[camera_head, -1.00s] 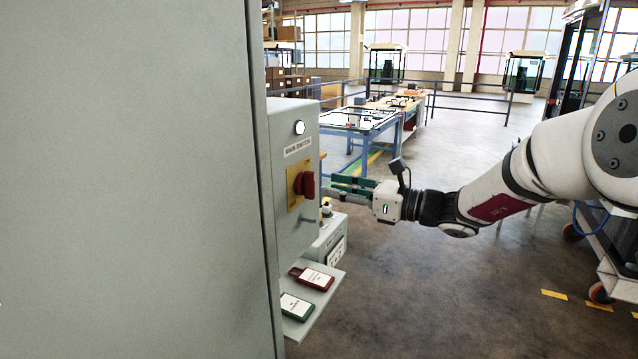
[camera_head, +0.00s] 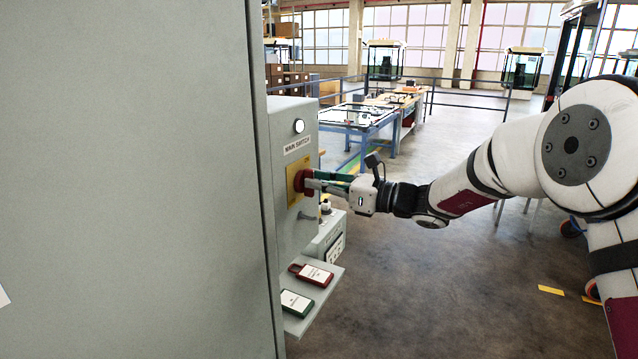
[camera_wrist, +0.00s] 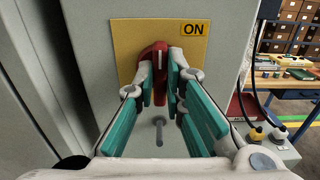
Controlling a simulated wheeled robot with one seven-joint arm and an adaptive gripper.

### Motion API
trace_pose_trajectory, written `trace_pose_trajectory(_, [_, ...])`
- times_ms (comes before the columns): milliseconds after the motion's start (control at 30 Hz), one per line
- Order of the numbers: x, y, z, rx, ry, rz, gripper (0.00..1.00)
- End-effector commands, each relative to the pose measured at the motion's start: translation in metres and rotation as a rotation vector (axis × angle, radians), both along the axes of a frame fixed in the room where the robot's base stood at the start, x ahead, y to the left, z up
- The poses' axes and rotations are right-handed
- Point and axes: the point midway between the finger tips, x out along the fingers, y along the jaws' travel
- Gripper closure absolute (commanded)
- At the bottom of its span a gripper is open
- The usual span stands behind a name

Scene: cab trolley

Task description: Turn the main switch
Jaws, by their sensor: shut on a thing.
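The main switch is a red rotary handle (camera_head: 300,182) on a yellow plate (camera_head: 292,194), on the side of a grey box (camera_head: 288,225) labelled MAIN SWITCH. My gripper (camera_head: 312,181) is at the handle, with its fingers on either side of it. In the wrist view the red handle (camera_wrist: 154,62) stands upright, with a white mark near its top, and the word ON is at the plate's upper right. The teal fingers (camera_wrist: 168,95) are closed around the handle's lower part. They hide part of it.
A white round lamp (camera_head: 298,126) is above the label. A small grey peg (camera_head: 308,220) sticks out below the plate. A shelf below holds a red tag (camera_head: 312,275) and a green tag (camera_head: 296,302). A large grey cabinet panel (camera_head: 130,180) fills the left. Open floor lies to the right.

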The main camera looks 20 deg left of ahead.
Motion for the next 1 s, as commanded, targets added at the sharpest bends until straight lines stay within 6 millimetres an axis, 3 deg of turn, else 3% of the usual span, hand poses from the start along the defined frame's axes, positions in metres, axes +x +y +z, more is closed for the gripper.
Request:
trace_pose_trajectory(467, [-0.0006,-0.0006,0.0000,-0.010,-0.145,0.000,1.00])
trace_pose_trajectory(1000, [-0.0035,-0.0004,-0.0013,-0.050,-0.638,-0.001,1.00])
